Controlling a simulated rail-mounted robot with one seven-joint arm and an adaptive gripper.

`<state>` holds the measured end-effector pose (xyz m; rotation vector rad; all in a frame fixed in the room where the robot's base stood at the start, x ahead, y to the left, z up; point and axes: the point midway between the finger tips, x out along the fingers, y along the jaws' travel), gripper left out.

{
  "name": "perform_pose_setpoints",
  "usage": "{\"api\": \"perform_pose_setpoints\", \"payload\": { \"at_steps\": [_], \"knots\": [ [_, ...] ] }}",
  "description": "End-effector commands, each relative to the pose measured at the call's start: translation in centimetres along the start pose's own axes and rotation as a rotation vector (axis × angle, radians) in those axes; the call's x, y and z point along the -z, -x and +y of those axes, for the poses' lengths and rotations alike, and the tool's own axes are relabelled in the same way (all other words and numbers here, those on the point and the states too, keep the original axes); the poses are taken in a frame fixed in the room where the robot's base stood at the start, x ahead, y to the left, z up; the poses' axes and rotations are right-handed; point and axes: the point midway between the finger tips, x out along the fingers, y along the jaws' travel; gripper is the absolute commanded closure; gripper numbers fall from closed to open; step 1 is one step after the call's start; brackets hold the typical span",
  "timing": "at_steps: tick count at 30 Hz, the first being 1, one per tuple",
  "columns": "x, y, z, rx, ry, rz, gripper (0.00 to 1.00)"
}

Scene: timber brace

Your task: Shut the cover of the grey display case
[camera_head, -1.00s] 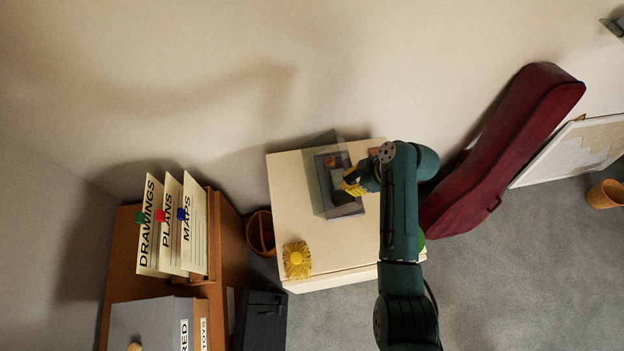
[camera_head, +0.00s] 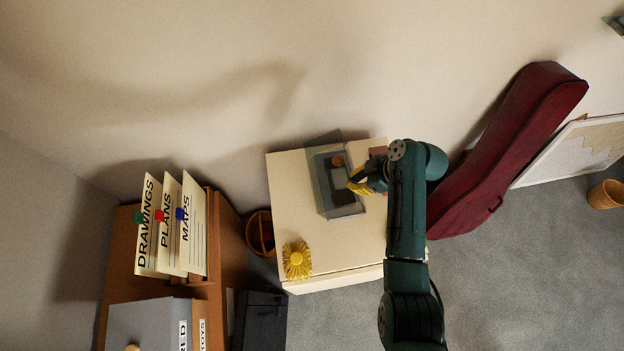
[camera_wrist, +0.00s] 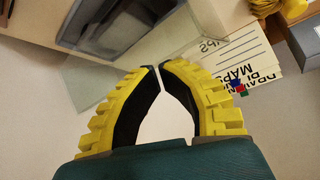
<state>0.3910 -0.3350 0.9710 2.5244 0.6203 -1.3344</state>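The grey display case (camera_head: 347,211) sits on the cream cabinet top in the head view, with a brownish item and a dark area inside. Its clear cover (camera_head: 317,187) stands raised along the case's left side. In the wrist view the case (camera_wrist: 118,25) is at the upper left, and the see-through cover (camera_wrist: 85,88) shows as a pale pane left of the fingers. My gripper (camera_head: 351,185) is over the right part of the case. In the wrist view my yellow gripper (camera_wrist: 158,67) has its fingertips almost together, with nothing between them. Contact with the cover cannot be told.
The cream cabinet (camera_head: 290,205) carries a yellow flower-like object (camera_head: 297,261) at its front left. A brown file stand (camera_head: 228,235) with labelled cards is to the left. A dark red instrument case (camera_head: 510,150) leans at the right. Grey floor is clear at lower right.

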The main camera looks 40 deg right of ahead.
Motion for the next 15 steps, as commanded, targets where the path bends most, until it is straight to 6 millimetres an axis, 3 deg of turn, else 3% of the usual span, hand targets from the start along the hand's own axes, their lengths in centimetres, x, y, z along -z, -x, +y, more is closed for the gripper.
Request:
{"api": "perform_pose_setpoints", "payload": {
  "at_steps": [15],
  "knots": [
    [-1.6, 0.4, 0.9, -0.002, 0.0, 0.0, 1.0]
  ]
}}
